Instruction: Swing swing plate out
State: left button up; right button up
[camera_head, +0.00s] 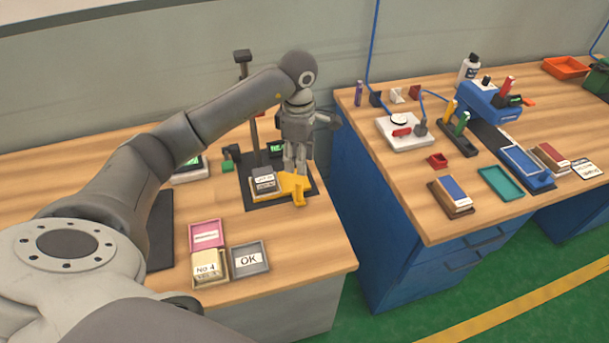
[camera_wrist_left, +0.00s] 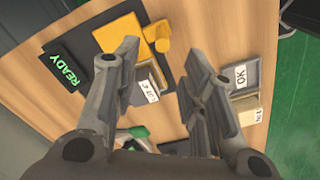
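The yellow swing plate (camera_head: 292,184) is on the dark base (camera_head: 252,203) of the stand on the left table, with an upright yellow knob at its front. In the left wrist view, the yellow plate (camera_wrist_left: 121,43) lies over the dark base, with the knob beside it. My left gripper (camera_head: 296,171) points down just above and behind the plate. Its fingers (camera_wrist_left: 163,54) are apart, with nothing held between them. Whether a finger touches the plate or knob cannot be told. A labelled block (camera_head: 264,181) sits left of the plate. My right gripper is not in view.
A pink tray (camera_head: 205,234), a cream No 4 box (camera_head: 208,269) and a grey OK tray (camera_head: 250,260) stand at the front. A READY display (camera_wrist_left: 64,71) is beside the base. A second table (camera_head: 400,180) with several items stands right, across a gap.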

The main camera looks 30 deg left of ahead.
aim_at(299, 182)
pick_arm(q)
jog(key=f, duration=0.3)
jog(key=s+f+p, duration=0.1)
jog(key=f, duration=0.1)
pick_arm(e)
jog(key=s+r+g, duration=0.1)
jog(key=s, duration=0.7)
pick_arm(q)
jog(key=f, duration=0.2)
jog(key=shift+w+f+p, duration=0.35)
jog(key=shift+s+f, duration=0.1)
jog(key=shift+f, duration=0.6)
jog(key=c, duration=0.3)
jog(key=shift+c, duration=1.3)
grip_shut()
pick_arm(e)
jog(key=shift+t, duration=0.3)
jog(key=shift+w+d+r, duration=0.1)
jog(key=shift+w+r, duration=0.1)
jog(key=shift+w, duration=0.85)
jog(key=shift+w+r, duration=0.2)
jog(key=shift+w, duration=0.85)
